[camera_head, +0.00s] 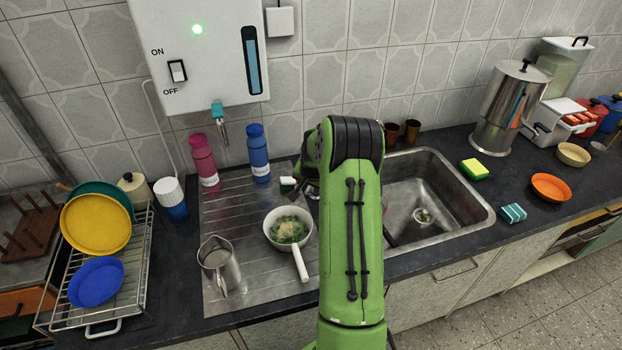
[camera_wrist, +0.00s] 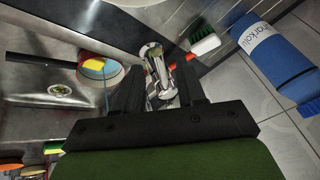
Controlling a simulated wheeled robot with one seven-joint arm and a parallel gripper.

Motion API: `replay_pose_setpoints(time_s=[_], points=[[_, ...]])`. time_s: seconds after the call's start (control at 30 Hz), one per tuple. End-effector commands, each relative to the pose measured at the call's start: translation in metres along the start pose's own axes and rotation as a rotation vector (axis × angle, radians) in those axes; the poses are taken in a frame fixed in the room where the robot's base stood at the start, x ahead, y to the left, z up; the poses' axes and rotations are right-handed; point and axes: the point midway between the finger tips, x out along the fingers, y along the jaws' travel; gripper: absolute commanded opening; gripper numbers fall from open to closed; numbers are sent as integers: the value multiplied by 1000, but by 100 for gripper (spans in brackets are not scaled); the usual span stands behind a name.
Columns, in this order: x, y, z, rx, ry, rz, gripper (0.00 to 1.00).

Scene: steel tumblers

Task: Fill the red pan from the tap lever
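A chrome tap (camera_wrist: 152,60) shows in the wrist view between the two dark fingers of my gripper (camera_wrist: 160,75). The fingers stand apart; I cannot tell whether either touches the tap or its lever. In the wrist view a round pale vessel with yellow and red on it (camera_wrist: 97,67) lies over the sink, left of the fingers. I cannot tell whether it is the red pan. In the head view my green arm hides the tap and part of the sink (camera_head: 470,213), and most of my gripper.
A white pan of food (camera_head: 289,228) and a steel jug (camera_head: 219,266) stand on the drainboard. A blue bottle (camera_head: 258,153) and a pink bottle (camera_head: 204,160) stand by the wall. A brush (camera_wrist: 204,44) lies near my fingers. A sponge (camera_head: 474,169) is right of the sink.

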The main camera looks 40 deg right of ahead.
Motion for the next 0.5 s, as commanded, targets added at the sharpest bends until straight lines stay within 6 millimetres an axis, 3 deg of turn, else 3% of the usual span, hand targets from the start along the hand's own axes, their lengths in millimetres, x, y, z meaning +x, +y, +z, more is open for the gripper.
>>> replay_pose_setpoints(time_s=[0.3, 0.5], points=[[-88, 0, -2, 0, 5, 0, 40], [-134, 0, -1, 1, 3, 0, 40]])
